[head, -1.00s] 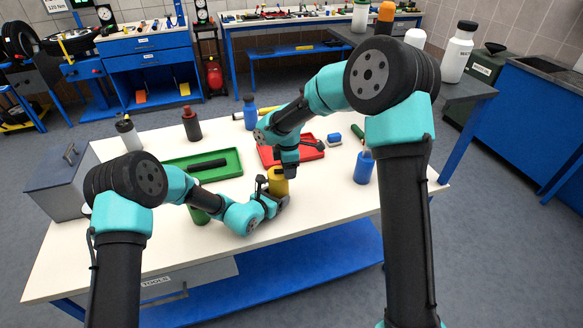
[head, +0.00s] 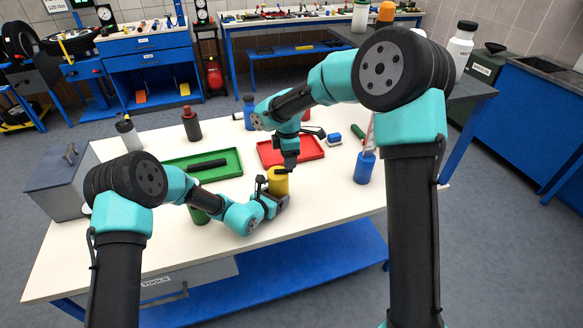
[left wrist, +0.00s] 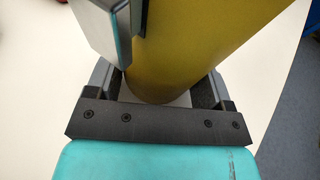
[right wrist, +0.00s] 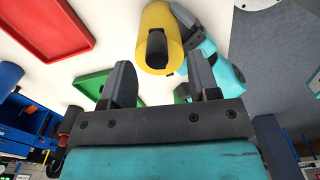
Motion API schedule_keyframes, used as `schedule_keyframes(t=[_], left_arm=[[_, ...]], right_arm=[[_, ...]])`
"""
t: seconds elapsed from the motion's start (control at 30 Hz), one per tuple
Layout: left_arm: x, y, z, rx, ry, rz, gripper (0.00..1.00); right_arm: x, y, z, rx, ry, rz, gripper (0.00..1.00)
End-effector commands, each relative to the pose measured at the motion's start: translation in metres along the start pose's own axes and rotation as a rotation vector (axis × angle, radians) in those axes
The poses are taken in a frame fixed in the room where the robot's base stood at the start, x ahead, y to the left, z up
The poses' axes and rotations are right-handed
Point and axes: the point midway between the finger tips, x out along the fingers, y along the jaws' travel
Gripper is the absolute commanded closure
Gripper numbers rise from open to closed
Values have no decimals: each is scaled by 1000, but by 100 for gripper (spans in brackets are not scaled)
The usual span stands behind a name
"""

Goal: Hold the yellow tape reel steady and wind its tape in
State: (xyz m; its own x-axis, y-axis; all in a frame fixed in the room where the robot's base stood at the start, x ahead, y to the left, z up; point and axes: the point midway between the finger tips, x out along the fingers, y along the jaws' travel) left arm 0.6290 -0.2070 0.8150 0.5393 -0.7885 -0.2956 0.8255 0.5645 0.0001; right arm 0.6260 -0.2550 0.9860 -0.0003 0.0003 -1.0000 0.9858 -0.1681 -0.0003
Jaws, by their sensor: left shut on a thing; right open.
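The yellow tape reel (head: 279,184) is an upright yellow cylinder near the middle of the white table. My left gripper (head: 270,196) is shut around its side. The left wrist view shows the yellow body (left wrist: 205,45) between the fingers, with a grey metal piece (left wrist: 100,25) beside it. My right gripper (head: 289,168) is just above the reel, open and empty. I cannot make out any tape drawn out.
A green tray (head: 228,160) with a black cylinder (head: 208,165) lies left of the reel, and a red tray (head: 308,150) lies behind it. A green cylinder (head: 198,215) stands left of my left gripper. The table's front right is clear.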

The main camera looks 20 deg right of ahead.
Motion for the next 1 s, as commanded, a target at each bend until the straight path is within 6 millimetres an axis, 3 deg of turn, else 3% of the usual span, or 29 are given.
schedule_keyframes(t=[0.3, 0.6, 0.63, 0.87, 1.0], left_arm=[[0, 0, 1, 0, -1, 0, 44], [0, 0, 1, 0, -1, 0, 44], [0, 0, 1, 0, -1, 0, 23], [0, 0, 0, 0, -1, 0, 1], [0, 0, 0, 0, 0, 0, 0]], right_arm=[[-24, 0, 0, -1, 0, 2, 45], [-26, 0, 0, -1, 0, 0, 45], [-26, 0, 0, -1, 0, 0, 45], [-26, 0, 0, -1, 0, 0, 45], [-26, 0, 0, -1, 0, 0, 45]])
